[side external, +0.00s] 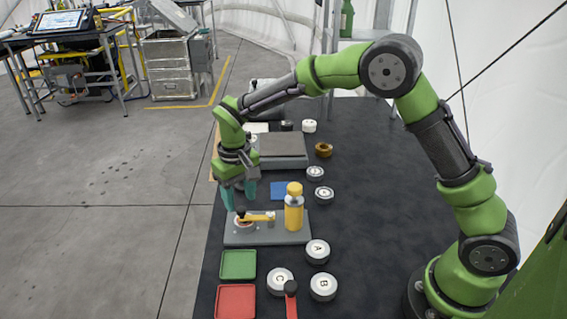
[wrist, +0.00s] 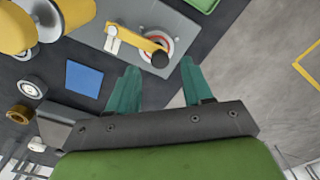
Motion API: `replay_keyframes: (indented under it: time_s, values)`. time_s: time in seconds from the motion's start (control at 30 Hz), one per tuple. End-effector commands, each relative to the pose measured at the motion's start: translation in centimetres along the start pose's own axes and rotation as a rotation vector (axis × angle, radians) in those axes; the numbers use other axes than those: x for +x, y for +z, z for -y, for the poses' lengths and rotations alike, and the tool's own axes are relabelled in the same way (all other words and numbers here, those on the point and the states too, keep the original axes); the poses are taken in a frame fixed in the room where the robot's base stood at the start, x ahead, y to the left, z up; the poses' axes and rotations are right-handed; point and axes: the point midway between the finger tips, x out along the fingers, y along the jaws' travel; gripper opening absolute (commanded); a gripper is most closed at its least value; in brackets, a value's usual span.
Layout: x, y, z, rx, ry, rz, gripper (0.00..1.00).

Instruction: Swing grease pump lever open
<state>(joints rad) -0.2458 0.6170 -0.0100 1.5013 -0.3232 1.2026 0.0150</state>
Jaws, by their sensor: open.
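The grease pump stands on a grey base plate (side external: 282,239), which also shows in the wrist view (wrist: 182,15). A yellow cylinder (side external: 294,214) stands upright at the plate's right. The yellow lever (side external: 259,217) lies across the plate, its black knob (side external: 241,211) over a round red and white mark. The lever (wrist: 138,42) and knob (wrist: 160,59) are clear in the wrist view. My gripper (side external: 240,204) points down at the knob end of the lever, open and empty. In the wrist view the knob appears between my fingertips (wrist: 159,66); contact cannot be told.
A green tray (side external: 238,265) and a red tray (side external: 236,301) lie in front of the plate. White lettered discs (side external: 317,251) sit to the right, with a red-handled item (side external: 291,298) nearby. A blue square (side external: 279,190) and a grey device (side external: 283,148) lie behind. The mat's right side is clear.

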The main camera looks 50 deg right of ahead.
Motion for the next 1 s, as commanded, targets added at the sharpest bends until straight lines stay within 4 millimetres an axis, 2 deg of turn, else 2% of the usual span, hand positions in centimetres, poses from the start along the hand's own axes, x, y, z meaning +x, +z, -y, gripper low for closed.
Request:
replay_keyframes:
  time_s: [0.03,0.2,0.57,0.87,0.9,1.0]
  values:
    - [0.8,0.0,0.0,-0.001,0.001,0.002,0.5]
    - [2.4,0.0,0.0,0.001,0.0,0.001,0.5]
    - [2.7,0.0,0.0,0.0,0.0,0.0,0.49]
    - [2.7,0.0,0.0,0.0,0.0,-0.001,0.03]
    - [2.7,0.0,0.0,0.0,0.0,-0.001,0.0]
    - [2.7,0.0,0.0,0.0,0.0,-0.001,0.0]
